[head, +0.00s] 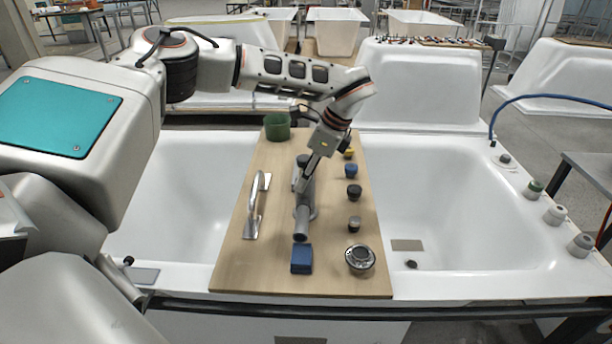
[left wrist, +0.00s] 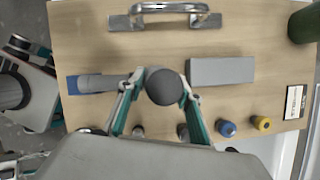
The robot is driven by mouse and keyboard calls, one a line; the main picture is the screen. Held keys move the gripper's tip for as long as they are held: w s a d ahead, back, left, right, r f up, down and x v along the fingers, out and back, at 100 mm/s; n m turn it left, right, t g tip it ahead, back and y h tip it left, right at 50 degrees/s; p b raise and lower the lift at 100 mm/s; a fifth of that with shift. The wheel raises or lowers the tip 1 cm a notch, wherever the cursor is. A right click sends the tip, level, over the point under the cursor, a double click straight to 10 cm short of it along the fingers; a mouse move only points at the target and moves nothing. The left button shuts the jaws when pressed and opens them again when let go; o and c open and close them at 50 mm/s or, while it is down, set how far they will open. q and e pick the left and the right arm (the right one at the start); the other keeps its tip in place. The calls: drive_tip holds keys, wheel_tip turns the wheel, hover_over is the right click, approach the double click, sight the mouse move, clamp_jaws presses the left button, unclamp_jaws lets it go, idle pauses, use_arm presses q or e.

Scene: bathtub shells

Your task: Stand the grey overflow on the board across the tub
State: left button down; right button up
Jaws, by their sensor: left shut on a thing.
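The grey overflow (head: 301,222) is at the middle of the wooden board (head: 235,274), which lies across the white tub. Its side tube points to the front, towards a blue block (head: 301,258). My left gripper (head: 308,183) comes down from above and is shut on the overflow. In the left wrist view the overflow's dark round top (left wrist: 165,87) sits between the two fingers, with the tube (left wrist: 98,83) running left. The overflow looks roughly upright, but I cannot tell whether its base touches the board. My right gripper is not in view.
A metal-handled float (head: 256,205) lies left of the overflow, and a green cup (head: 277,127) stands at the back. Several knobs (head: 353,192) and a round drain fitting (head: 360,258) line the right side. A grey block (left wrist: 222,71) lies close behind the overflow.

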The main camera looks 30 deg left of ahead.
use_arm(q)
drive_tip(key=c, duration=1.4)
unclamp_jaws()
drive_tip(key=v, duration=1.2)
drive_tip(key=shift+d+p, duration=0.1)
drive_tip(key=shift+p, duration=0.2)
